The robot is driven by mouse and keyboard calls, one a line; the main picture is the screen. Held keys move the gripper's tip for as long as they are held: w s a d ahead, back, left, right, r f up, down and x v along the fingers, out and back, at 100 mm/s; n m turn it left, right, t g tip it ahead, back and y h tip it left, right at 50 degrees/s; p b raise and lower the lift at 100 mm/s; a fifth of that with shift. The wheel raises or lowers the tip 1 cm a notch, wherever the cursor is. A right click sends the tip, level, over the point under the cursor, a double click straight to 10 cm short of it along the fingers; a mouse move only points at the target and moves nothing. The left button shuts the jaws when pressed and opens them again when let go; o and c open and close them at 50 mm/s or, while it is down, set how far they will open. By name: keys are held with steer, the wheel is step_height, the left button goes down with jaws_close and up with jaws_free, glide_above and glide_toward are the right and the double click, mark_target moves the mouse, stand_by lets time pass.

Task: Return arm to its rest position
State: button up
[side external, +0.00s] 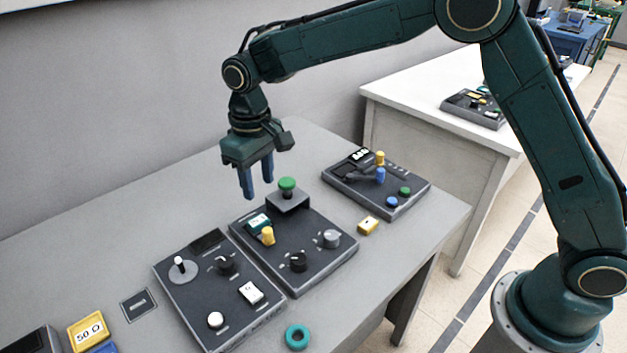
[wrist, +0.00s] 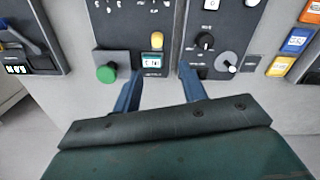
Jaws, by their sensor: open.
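My gripper (side external: 257,181) hangs from the dark green arm above the grey table, fingers pointing down. Its two blue fingers are apart with nothing between them. It is above and just left of the green button (side external: 288,186) on the raised block of the middle panel (side external: 318,270). In the wrist view the gripper (wrist: 160,75) reaches toward the panel's small display (wrist: 152,61) and yellow knob (wrist: 157,40), with the green button (wrist: 106,74) left of the fingers. The fingers look clear of the panels.
A left panel (side external: 196,299) with knobs and switches and a right panel (side external: 408,203) with a lever flank the middle one. A white bench (side external: 425,90) stands behind.

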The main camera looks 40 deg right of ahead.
steer(key=s+d+r+m+t, duration=0.1)
steer(key=s+d+r+t, duration=0.2)
steer(key=s+d+r, duration=1.05)
steer(key=s+d+m+t, duration=0.1)
steer(key=s+d, duration=0.2)
steer(key=s, duration=0.6)
steer(key=s+d+m+t, duration=0.1)
steer(key=s+d, duration=0.2)
steer(key=s, duration=0.6)
steer(key=shift+d+f+t, duration=0.15)
steer(key=shift+f+t, duration=0.15)
steer(key=shift+f, duration=0.1)
